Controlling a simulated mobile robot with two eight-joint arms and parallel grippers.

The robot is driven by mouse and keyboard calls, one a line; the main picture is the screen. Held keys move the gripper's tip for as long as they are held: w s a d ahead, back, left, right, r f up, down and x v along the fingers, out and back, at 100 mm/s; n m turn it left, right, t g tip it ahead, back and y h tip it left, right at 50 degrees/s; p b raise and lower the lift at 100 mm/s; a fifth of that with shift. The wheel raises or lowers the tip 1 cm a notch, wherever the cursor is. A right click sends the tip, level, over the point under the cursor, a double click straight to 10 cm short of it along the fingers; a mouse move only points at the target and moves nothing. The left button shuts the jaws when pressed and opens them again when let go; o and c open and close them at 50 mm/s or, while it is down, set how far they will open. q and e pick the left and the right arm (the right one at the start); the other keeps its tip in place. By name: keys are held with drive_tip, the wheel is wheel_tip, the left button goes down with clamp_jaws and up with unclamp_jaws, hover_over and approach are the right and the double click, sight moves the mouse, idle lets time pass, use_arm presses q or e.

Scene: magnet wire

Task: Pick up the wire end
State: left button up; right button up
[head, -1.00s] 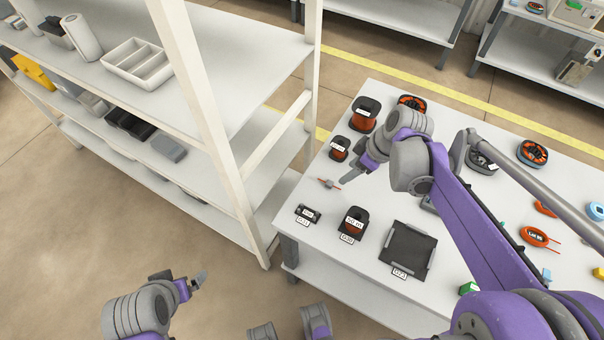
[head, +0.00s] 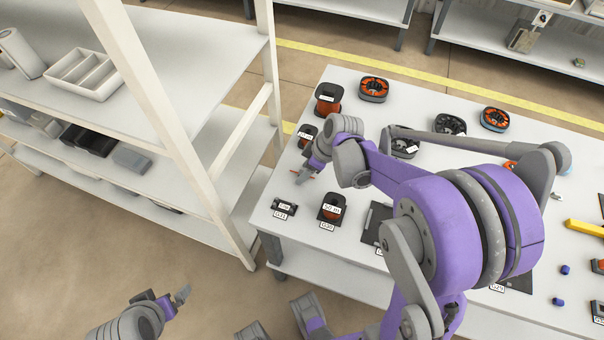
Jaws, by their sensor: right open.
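A small thin red piece (head: 293,170), likely the wire end, lies near the left edge of the white table (head: 345,85). My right gripper (head: 301,176) is open just over it, fingers pointing down, and partly hides it. I cannot tell whether the fingers touch it or straddle it. My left gripper (head: 183,294) hangs low over the floor at bottom left, away from the table; its opening is unclear.
Wire spools stand near my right gripper: a tall one (head: 328,98) and a smaller one (head: 307,132) behind, a labelled one (head: 331,207) and a small black part (head: 284,208) in front. A white shelf rack (head: 240,195) stands close on the left.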

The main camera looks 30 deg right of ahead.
clamp_jaws()
idle(0.4)
